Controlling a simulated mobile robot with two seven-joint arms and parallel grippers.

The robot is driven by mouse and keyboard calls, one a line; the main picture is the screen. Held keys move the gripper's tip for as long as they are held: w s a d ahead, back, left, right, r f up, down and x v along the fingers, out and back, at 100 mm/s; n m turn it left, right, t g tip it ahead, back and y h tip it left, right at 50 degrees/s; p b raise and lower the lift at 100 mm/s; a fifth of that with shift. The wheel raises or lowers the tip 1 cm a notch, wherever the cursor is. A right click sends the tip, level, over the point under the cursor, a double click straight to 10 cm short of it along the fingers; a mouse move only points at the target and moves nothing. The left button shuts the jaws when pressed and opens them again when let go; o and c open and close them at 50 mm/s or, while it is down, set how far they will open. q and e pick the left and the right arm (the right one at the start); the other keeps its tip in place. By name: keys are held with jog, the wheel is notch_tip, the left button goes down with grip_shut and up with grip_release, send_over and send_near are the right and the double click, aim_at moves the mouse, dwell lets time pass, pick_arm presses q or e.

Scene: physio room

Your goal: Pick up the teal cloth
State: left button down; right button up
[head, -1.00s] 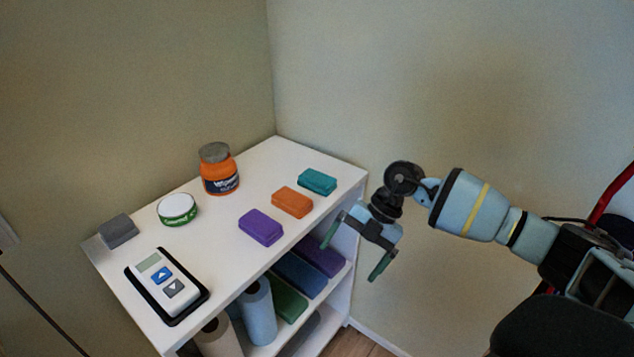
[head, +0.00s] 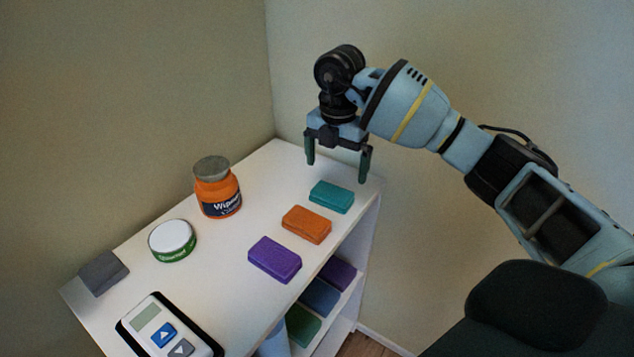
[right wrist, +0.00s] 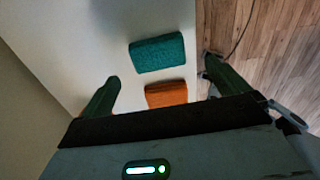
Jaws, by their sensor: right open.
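The teal cloth (head: 332,197) is a small folded block lying flat near the far right corner of the white shelf top. My right gripper (head: 338,172) is open and empty, pointing down above and slightly behind the cloth, apart from it. In the right wrist view the teal cloth (right wrist: 157,53) lies ahead of and between the two spread fingers (right wrist: 158,85). My left gripper is not in view.
An orange cloth (head: 307,224) lies close to the teal one, then a purple cloth (head: 275,259). An orange jar (head: 217,190), a white-green tub (head: 172,241), a grey block (head: 104,273) and a handheld device (head: 160,326) stand further left. Walls rise behind the shelf.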

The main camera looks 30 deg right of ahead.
aim_at(333, 189)
jog(key=shift+w+a+f, duration=0.15)
jog(key=shift+w, duration=0.55)
jog(key=shift+s, duration=0.4)
jog(key=shift+s+f, duration=0.1)
jog(key=shift+f, duration=1.1)
jog(key=shift+d+f, duration=0.2)
jog(key=shift+f, duration=2.35)
jog(key=c, duration=0.8)
